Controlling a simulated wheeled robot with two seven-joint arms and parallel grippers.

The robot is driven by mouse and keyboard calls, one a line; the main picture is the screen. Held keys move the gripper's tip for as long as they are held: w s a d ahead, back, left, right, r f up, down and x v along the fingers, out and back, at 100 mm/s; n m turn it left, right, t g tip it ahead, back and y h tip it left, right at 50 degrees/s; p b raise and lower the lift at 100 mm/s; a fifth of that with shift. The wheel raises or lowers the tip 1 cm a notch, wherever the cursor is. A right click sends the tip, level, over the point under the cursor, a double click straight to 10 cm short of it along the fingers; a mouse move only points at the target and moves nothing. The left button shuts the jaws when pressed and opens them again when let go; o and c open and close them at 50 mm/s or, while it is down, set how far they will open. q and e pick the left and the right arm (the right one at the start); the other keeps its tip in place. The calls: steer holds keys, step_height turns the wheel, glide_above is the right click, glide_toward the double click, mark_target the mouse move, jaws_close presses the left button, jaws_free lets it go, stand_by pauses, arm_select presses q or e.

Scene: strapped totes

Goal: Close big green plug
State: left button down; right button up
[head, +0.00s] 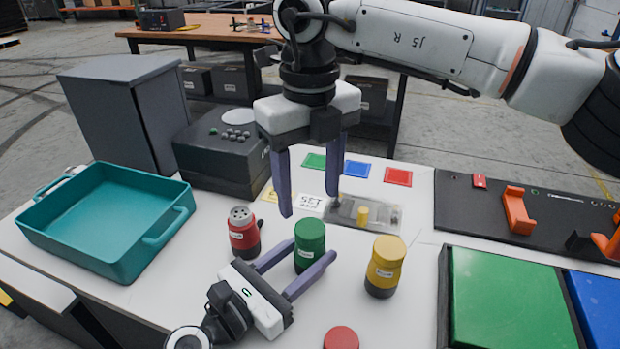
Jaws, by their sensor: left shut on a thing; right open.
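The big green plug (310,240) stands upright on the white table, a green cylinder with a flat round green top and a white label. Whether its top is fully seated I cannot tell. My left gripper (314,248) reaches in low from the left and is shut on the green plug, one finger on each side. Its lower part is partly hidden by the near finger. My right gripper (309,208) points down, open and empty, its fingertips showing just above and behind the green plug.
A red container (243,232) with a grey holed top stands left; a yellow one (385,265) stands right. A red cap (341,338) lies in front. A teal bin (100,225), dark box (215,160), clear case (385,216) and green panel (505,300) surround them.

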mark_target(310, 227)
steer(key=n, duration=0.4)
steer(key=shift+r+n, duration=0.2)
steer(key=shift+n, duration=0.1)
steer(key=n, duration=0.6)
steer(key=shift+r, duration=0.15)
steer(key=n, duration=0.6)
steer(key=shift+r, duration=0.2)
steer(key=n, duration=0.4)
steer(key=shift+r+n, duration=0.1)
steer(key=shift+n, duration=0.2)
steer(key=shift+f, duration=4)
steer(key=shift+c, duration=0.4)
